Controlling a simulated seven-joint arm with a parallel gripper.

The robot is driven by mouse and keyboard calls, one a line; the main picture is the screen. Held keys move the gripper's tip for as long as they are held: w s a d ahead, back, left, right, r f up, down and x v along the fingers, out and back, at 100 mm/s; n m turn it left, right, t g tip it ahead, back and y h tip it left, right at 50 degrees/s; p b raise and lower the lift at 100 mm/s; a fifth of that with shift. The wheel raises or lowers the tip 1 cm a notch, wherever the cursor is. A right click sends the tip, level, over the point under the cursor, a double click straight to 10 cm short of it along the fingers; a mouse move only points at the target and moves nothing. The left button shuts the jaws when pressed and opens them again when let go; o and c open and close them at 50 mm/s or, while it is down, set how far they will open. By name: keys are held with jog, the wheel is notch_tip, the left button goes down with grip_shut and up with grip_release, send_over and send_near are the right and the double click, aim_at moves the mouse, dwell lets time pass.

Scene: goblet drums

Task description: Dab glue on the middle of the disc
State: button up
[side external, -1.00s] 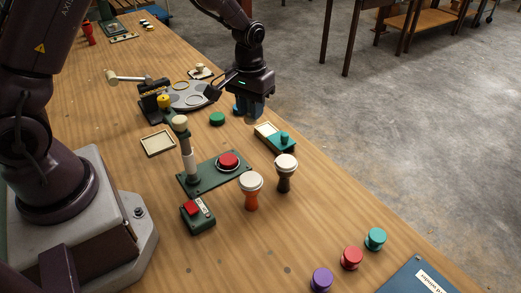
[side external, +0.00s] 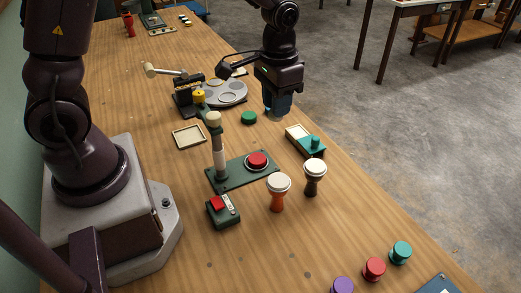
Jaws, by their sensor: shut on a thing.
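A red disc (side external: 257,160) sits in a ring on the green base plate (side external: 232,177), beside an upright post with a pale knob (side external: 214,119). I cannot tell which disc the task names.
A grey round plate with several recesses (side external: 224,94) stands behind left. Two goblet drums, orange (side external: 277,199) and dark (side external: 314,183), stand in front. A red-button box (side external: 222,210), an empty shallow tray (side external: 188,136) and coloured caps (side external: 374,268) are around.

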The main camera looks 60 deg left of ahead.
jog(key=shift+s+a+f+n, duration=0.3)
jog(key=shift+a+f+n, duration=1.05)
jog(key=shift+f, duration=0.95)
jog(key=shift+s+a+f+n, duration=0.35)
jog(key=shift+a+f+n, duration=0.6)
jog(key=shift+f+n, duration=1.05)
jog(key=shift+s+a+f+n, duration=0.3)
jog(key=shift+a+f+n, duration=0.85)
jog(key=shift+f, duration=1.5)
jog(key=shift+d+f, duration=0.2)
jog(key=shift+d, duration=0.45)
jog(key=shift+d+r, duration=0.25)
jog(key=shift+d, duration=0.5)
jog(key=shift+d+r, duration=0.2)
jog(key=shift+d, duration=0.55)
jog(key=a, duration=0.4)
jog(key=shift+a+r, duration=0.1)
jog(key=shift+r, duration=0.2)
notch_tip(320, 180, up, 6)
